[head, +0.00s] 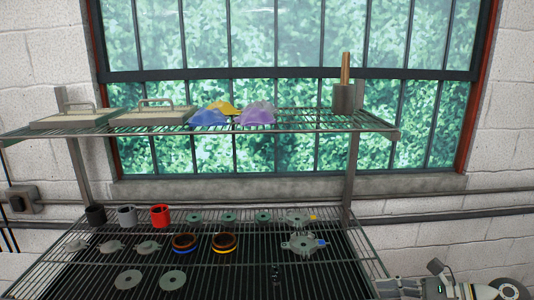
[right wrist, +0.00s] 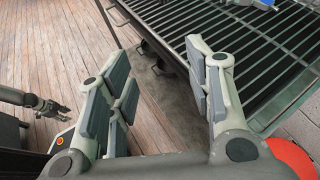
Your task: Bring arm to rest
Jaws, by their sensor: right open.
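My right gripper (right wrist: 160,72) is open and empty in the right wrist view, its two padded fingers well apart. In the head view part of my right arm (head: 450,287) shows at the lower right corner, beside the rack's right end. In the right wrist view another arm with a small gripper (right wrist: 47,106), seemingly my left one, shows at the left edge over the wooden floor. Its jaw state is too small to make out.
The wire rack's lower shelf (head: 235,275) holds cups, rings, discs and several grey housings (head: 303,244). The upper shelf (head: 300,125) holds two lidded trays, coloured cloths (head: 258,113) and a holder with a wooden rod (head: 345,70). Wooden floor (right wrist: 60,40) lies clear left of the rack.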

